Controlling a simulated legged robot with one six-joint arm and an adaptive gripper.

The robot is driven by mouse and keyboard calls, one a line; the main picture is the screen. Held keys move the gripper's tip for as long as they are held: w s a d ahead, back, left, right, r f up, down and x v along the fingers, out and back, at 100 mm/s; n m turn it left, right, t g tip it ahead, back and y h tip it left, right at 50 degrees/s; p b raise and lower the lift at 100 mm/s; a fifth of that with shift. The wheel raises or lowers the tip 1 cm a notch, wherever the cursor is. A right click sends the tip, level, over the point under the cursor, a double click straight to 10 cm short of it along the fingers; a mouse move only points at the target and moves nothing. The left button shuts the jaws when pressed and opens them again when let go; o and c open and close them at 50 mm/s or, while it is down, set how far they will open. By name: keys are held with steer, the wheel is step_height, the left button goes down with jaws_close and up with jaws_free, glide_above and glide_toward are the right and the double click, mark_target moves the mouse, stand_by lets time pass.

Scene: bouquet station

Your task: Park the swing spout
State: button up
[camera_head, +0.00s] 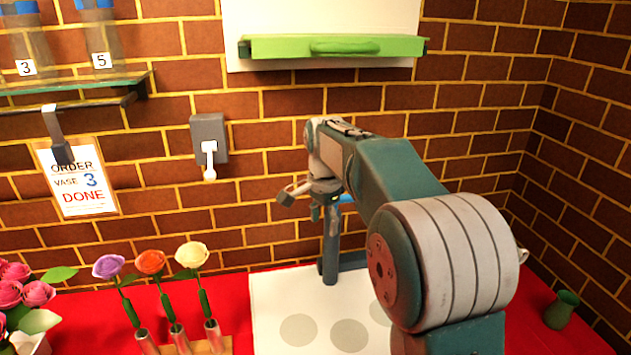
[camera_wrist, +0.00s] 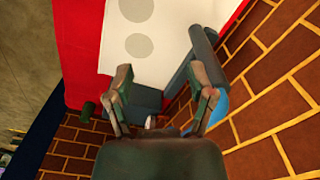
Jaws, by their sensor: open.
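The swing spout stand is a dark blue-grey post (camera_head: 330,250) rising from a flat base at the back of the white mat. Its upper part is hidden behind my gripper and arm. A bright blue piece (camera_head: 346,198) shows beside my wrist near the post's top. In the wrist view a blue-grey bar (camera_wrist: 203,42) of the stand runs to the right finger, and the blue piece (camera_wrist: 218,104) lies beyond that finger. My gripper (camera_head: 304,200) is open at the post's top. In the wrist view its fingers (camera_wrist: 162,82) are apart; contact with the spout is unclear.
The white mat (camera_head: 270,290) with grey circles lies on the red table (camera_head: 120,325). Several flowers stand in metal tubes (camera_head: 180,338) at left. A wall switch (camera_head: 208,135), an order card (camera_head: 82,185) and a green shelf (camera_head: 335,47) are behind. A green vase (camera_head: 562,310) stands right.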

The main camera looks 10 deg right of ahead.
step_height(320, 180, up, 10)
steer(key=r, duration=0.1)
steer(key=shift+s+r+n+t, duration=0.6)
steer(key=shift+s+n, duration=0.8)
steer(key=shift+s, duration=2.3)
steer(key=s+f+n+t, duration=0.2)
steer(key=s+f+n, duration=0.3)
steer(key=s, duration=0.6)
steer(key=s+f+n+t, duration=0.2)
steer(key=s+f+n, duration=0.3)
steer(key=s, duration=0.7)
step_height(320, 180, down, 3)
steer(key=shift+s+r, duration=0.15)
steer(key=shift+r, duration=0.05)
steer(key=shift+d, duration=0.1)
